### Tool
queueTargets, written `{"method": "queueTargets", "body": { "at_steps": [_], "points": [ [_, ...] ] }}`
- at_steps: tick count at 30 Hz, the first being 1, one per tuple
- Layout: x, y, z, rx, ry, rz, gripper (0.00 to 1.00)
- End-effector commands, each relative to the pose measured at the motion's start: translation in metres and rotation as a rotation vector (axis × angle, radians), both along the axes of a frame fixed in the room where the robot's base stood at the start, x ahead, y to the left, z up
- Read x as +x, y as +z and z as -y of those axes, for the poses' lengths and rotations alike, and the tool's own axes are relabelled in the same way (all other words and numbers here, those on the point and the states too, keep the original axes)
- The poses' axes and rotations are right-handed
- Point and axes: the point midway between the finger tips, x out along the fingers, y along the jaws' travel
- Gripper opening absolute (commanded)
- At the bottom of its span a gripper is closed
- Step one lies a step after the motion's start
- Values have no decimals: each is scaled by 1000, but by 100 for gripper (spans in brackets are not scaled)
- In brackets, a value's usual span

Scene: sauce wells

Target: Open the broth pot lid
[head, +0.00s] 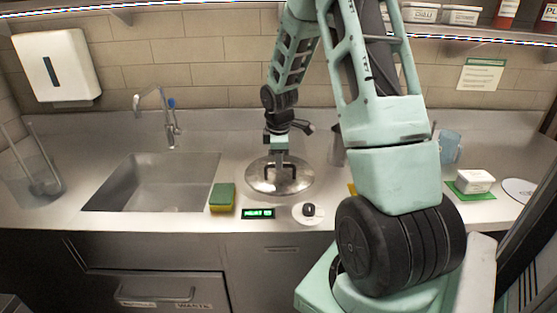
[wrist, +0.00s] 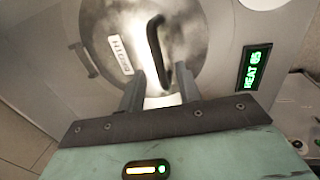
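The broth pot lid (head: 262,186) is a round shiny metal lid set in the counter, and it lies flat over its well. It also shows in the wrist view (wrist: 193,40), with a white label (wrist: 120,55) on it that seems to read broth. Its black bar handle (wrist: 154,40) stands up from the middle. My gripper (head: 280,162) is right above the lid, pointing down. In the wrist view my gripper (wrist: 161,84) is open, with one finger on each side of the handle's near end and gaps visible. The pot's inside is hidden.
A green heat display (head: 258,213) and a black knob (head: 308,210) are in front of the lid. A yellow-green sponge (head: 222,197) lies left of them, beside the sink (head: 165,185). A white box (head: 474,181) on a green mat and a blue mug (head: 450,146) stand right.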

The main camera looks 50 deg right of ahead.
Motion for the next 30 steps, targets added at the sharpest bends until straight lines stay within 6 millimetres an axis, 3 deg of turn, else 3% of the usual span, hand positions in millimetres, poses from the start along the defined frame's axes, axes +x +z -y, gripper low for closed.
{"method": "queueTargets", "body": {
  "at_steps": [4,14,18,30],
  "points": [
    [2,-11,1,1,2,-1,34],
    [2,-13,2,0,1,1,34],
    [2,-13,2,-1,1,1,0],
    [3,-4,4,22,-2,-18,0]
  ]
}}
